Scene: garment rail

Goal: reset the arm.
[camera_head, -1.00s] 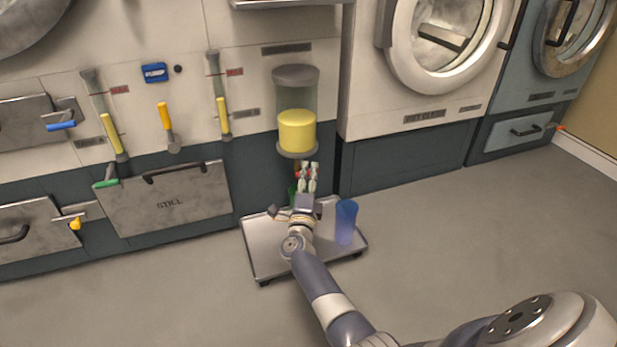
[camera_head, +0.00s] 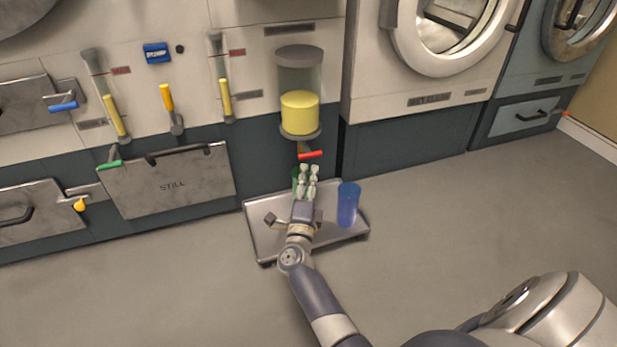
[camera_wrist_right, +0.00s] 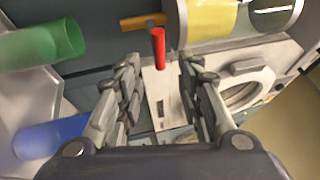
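My right gripper (camera_head: 308,181) is open and empty, just below the red-handled valve (camera_head: 311,155) under the glass cylinder with yellow liquid (camera_head: 299,113). In the right wrist view the two fingers of the gripper (camera_wrist_right: 165,90) stand apart, and the red handle (camera_wrist_right: 158,48) lies beyond their tips, with a visible gap in the head view. My right forearm reaches up from the bottom of the head view. My left gripper is not in view.
A low metal tray (camera_head: 262,238) on the floor lies under my right gripper. A blue cup (camera_head: 348,205) stands on its right side. A green cup (camera_wrist_right: 42,45) is mostly hidden behind the gripper in the head view. Open floor (camera_head: 450,220) lies to the right.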

